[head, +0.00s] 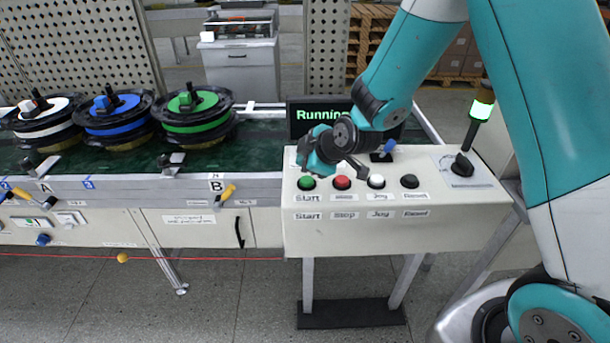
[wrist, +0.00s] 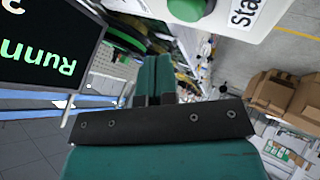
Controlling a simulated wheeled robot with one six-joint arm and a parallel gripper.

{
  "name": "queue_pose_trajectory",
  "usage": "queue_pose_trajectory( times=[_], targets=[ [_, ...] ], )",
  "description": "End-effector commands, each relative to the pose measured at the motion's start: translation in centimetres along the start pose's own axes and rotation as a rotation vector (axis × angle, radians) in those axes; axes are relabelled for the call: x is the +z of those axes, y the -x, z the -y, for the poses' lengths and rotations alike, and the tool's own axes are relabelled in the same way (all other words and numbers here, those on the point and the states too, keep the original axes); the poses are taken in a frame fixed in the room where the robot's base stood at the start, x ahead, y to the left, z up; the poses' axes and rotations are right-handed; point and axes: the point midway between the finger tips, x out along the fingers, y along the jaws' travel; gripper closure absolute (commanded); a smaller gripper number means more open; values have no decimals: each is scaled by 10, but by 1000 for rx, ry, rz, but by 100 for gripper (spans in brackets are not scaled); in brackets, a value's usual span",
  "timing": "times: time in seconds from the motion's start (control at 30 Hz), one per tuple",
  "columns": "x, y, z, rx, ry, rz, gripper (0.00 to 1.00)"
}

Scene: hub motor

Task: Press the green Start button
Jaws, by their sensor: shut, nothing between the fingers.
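The green Start button (head: 307,183) is at the left end of the button row on the white control box (head: 385,230). In the wrist view the green button (wrist: 190,8) shows at the top edge, partly cut off, beside its "Start" label. My gripper (head: 309,165) is just above the Start button in the head view. Its teal fingers (wrist: 153,75) are shut with nothing between them. Whether the fingertips touch the button cannot be told. The display (head: 318,115) behind reads "Running" in green letters.
Red (head: 342,182), white (head: 376,181) and black (head: 410,181) buttons sit to the right. A lamp (head: 481,109) glows green at the box's right. A conveyor (head: 120,160) at left carries hub motors with white, blue and green centres. A red cord (head: 190,258) runs along its front.

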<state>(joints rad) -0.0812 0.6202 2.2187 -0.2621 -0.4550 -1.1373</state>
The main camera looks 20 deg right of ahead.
Motion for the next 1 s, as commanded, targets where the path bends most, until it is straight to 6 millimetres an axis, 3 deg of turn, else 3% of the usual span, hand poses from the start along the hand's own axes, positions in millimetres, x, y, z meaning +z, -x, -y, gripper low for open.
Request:
queue_pose_trajectory(
  times=[0.27,1.0],
  targets=[
    [-15,21,-15,0,0,0,100],
    [-19,25,-14,-8,-12,-3,100]
  ],
)
